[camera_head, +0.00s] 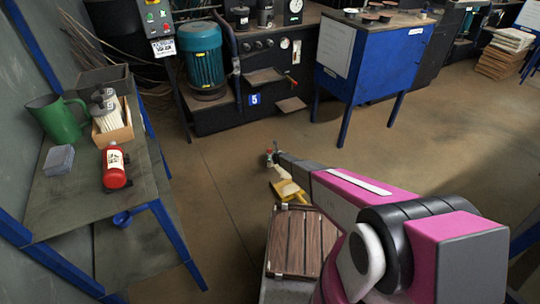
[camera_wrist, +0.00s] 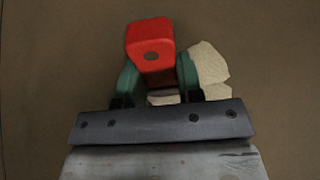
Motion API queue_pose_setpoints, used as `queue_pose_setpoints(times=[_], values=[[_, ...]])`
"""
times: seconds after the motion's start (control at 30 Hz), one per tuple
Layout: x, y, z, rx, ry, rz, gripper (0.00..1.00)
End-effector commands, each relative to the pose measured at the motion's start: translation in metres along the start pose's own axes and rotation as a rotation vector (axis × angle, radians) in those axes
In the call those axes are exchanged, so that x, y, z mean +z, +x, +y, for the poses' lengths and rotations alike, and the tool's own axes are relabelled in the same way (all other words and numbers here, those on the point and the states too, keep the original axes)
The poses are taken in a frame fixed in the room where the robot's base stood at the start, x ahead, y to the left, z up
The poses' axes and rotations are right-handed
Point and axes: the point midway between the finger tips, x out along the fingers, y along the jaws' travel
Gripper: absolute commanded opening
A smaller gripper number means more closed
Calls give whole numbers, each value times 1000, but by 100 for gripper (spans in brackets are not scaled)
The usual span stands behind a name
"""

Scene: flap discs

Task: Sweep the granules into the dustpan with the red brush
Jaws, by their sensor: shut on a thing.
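My gripper (camera_wrist: 158,80) is shut on the red brush; its green fingers lie on either side of the red block-shaped end (camera_wrist: 150,42) in the wrist view. The bristles are hidden there. In the head view my gripper (camera_head: 272,157) is small and low over the brown floor, with a speck of red at its tip. A cream patch (camera_wrist: 208,66) lies just right of the fingers in the wrist view. In the head view a cream and yellow thing (camera_head: 284,188) lies just below my gripper, partly covered by my arm. I cannot tell granules from dustpan in it.
A dark slatted wooden top (camera_head: 292,243) stands close in front, beside my arm. A grey bench (camera_head: 55,205) at left bears a green mug (camera_head: 57,120) and a red bottle (camera_head: 115,168). A blue cabinet (camera_head: 375,60) and machinery stand behind. The middle floor is clear.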

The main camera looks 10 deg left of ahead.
Motion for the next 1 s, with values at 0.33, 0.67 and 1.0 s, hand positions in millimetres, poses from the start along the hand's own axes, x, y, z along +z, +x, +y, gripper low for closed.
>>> queue_pose_setpoints(times=[0.33, 0.67, 1.0], values=[[-15, -20, -1, -3, 0, 5, 10], [-22, -35, -1, -3, 1, 4, 10], [-31, -50, -1, -2, 1, 3, 10]])
